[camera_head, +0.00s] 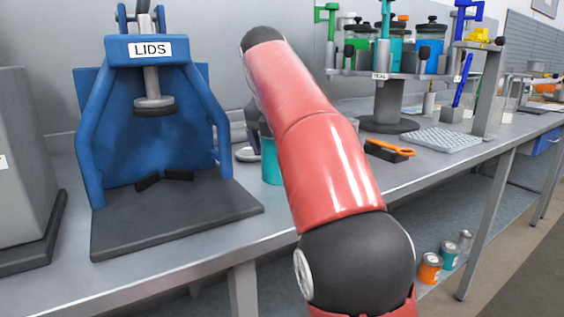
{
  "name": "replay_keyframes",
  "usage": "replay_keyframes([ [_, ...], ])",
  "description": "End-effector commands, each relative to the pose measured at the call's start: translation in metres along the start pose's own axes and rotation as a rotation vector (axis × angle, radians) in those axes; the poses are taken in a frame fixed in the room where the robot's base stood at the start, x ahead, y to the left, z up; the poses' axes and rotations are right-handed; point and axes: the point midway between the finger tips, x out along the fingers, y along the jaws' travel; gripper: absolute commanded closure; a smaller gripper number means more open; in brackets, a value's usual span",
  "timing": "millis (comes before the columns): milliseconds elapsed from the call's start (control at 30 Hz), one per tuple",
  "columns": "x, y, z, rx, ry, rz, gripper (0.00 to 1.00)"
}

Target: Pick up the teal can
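A teal can (270,163) stands on the grey bench, just right of the blue lid press. My red arm hides its right side. My gripper (256,138) is at the can's upper left, mostly hidden behind my arm; only a dark grey part and a finger-like piece show. I cannot tell whether it touches the can or whether its fingers are open or shut. Another can with a teal band (449,254) stands on the lower shelf at the right.
The blue press marked LIDS (92,150) stands at left on a dark base plate. An orange-handled tool on a black block (389,151), a light grey grid pad (440,140) and a rack of jars (388,76) are at right. An orange can (430,268) stands on the lower shelf.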

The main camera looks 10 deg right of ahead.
Motion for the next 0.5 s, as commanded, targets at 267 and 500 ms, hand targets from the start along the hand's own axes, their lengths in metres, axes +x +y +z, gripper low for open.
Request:
replay_keyframes([
  [267,-0.0005,-0.0001,-0.0003,0.0,0.0,0.0,0.39],
  [500,-0.0014,-0.0003,0.0,0.001,-0.002,0.001,0.61],
])
